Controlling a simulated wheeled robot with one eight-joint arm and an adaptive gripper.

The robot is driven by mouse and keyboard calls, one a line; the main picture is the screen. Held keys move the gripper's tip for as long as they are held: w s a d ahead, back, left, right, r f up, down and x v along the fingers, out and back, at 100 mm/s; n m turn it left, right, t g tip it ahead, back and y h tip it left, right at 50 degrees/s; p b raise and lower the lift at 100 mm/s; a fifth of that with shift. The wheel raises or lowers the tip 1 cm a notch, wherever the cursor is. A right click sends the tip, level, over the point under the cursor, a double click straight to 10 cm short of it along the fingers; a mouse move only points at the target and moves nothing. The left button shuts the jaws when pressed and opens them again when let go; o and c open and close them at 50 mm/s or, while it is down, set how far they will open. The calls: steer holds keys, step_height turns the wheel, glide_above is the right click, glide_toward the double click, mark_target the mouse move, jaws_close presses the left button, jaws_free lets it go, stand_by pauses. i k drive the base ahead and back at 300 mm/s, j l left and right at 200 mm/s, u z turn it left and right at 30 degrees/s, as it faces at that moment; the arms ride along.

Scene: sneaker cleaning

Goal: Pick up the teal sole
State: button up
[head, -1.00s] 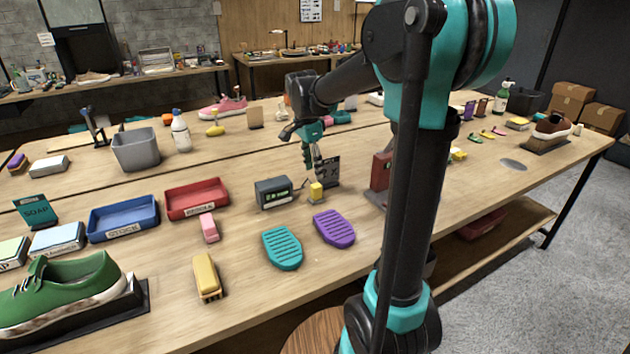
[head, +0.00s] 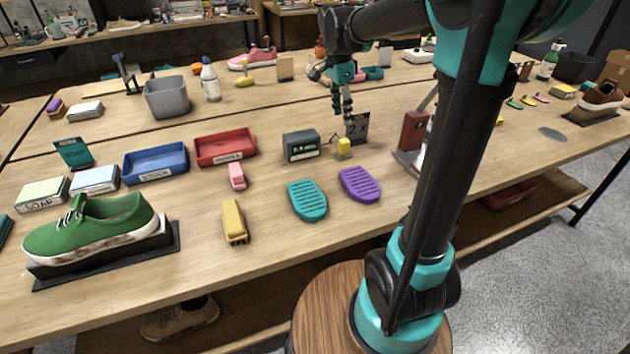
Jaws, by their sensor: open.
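The teal sole (head: 307,201) lies flat on the table near its front edge, with ridges across its top. A purple sole (head: 360,184) of like shape lies just right of it, apart. My gripper (head: 342,108) points down above the table, behind both soles and up and to the right of the teal one. It is open, and nothing shows between its fingers. Nothing covers the teal sole.
A yellow block (head: 344,148), a dark timer box (head: 301,145) and a small black sign (head: 358,127) stand behind the soles. A brush (head: 234,222) and a pink eraser-like block (head: 237,176) lie to the left. A green sneaker (head: 95,229) sits front left. Bare table surrounds the teal sole's front.

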mark_target(308, 203)
steer(key=k+l, duration=0.6)
steer(key=k, duration=0.25)
steer(key=i+u, duration=0.05)
